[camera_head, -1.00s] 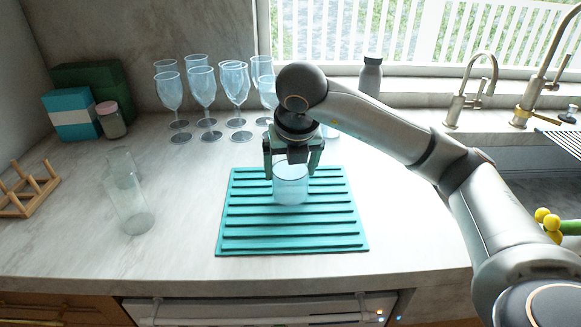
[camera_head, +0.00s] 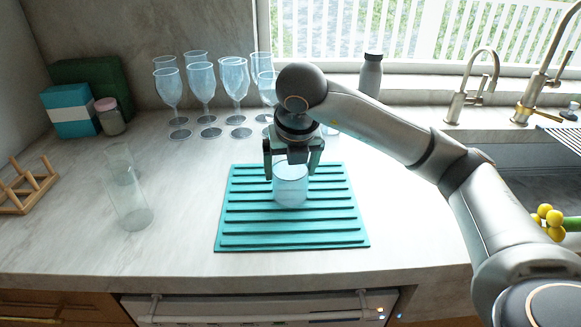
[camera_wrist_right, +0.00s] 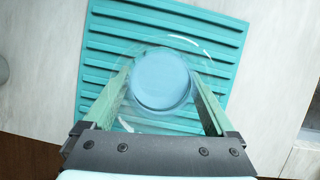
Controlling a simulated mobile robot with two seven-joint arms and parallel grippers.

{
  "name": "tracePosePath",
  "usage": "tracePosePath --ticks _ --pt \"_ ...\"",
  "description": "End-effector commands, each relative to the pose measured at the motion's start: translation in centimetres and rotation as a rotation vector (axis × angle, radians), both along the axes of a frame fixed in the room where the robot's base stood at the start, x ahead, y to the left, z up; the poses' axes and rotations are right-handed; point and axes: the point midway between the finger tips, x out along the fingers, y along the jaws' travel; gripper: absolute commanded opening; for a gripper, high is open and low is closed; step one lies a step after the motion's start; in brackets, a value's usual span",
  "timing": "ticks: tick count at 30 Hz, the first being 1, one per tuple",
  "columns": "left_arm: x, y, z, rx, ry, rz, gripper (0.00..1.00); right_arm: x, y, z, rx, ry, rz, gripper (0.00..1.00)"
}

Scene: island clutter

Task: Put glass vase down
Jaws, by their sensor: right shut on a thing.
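The glass vase (camera_head: 290,192), clear and bluish, is upright between the fingers of my right gripper (camera_head: 293,172), over the middle of the ribbed teal mat (camera_head: 240,238). The right gripper is shut on it, pointing down from above, and hides its upper part. In the right wrist view, the vase's round base (camera_wrist_right: 162,80) shows between the two green fingers of the right gripper (camera_wrist_right: 160,88), with the mat (camera_wrist_right: 108,20) behind it. I cannot tell whether the base touches the mat. My left gripper is not in view.
Two clear glass cylinders (camera_head: 130,205) stand left of the mat. Several stemmed glasses (camera_head: 202,85) stand behind it. A wooden rack (camera_head: 30,185), a teal-and-white box (camera_head: 72,112) and a jar (camera_head: 110,117) are at left. Counter between cylinders and mat is clear.

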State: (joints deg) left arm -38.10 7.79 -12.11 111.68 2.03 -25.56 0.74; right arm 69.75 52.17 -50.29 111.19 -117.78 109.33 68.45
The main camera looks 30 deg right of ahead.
Motion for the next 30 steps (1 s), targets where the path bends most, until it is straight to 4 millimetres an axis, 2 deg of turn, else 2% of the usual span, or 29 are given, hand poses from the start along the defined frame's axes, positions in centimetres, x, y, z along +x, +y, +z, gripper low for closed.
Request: tracePosePath --ticks 9,10,12,23,25,30 --pt "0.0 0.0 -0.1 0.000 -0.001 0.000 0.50 0.0 0.0 0.0 0.000 -0.003 -0.001 0.00" --pt "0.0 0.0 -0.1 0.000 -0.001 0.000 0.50 0.0 0.0 0.0 0.000 -0.003 -0.001 0.93" --pt "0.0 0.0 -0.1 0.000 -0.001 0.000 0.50 0.0 0.0 -0.1 0.000 -0.002 -0.001 1.00" --pt "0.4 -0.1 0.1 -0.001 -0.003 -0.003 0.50 0.0 0.0 -0.2 0.000 0.002 0.001 1.00" --pt "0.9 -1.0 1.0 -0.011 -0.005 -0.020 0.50 0.0 0.0 -0.1 0.000 0.001 0.000 1.00" --pt "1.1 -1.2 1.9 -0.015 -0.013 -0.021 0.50 -1.4 0.7 4.1 -0.001 -0.007 0.002 1.00"
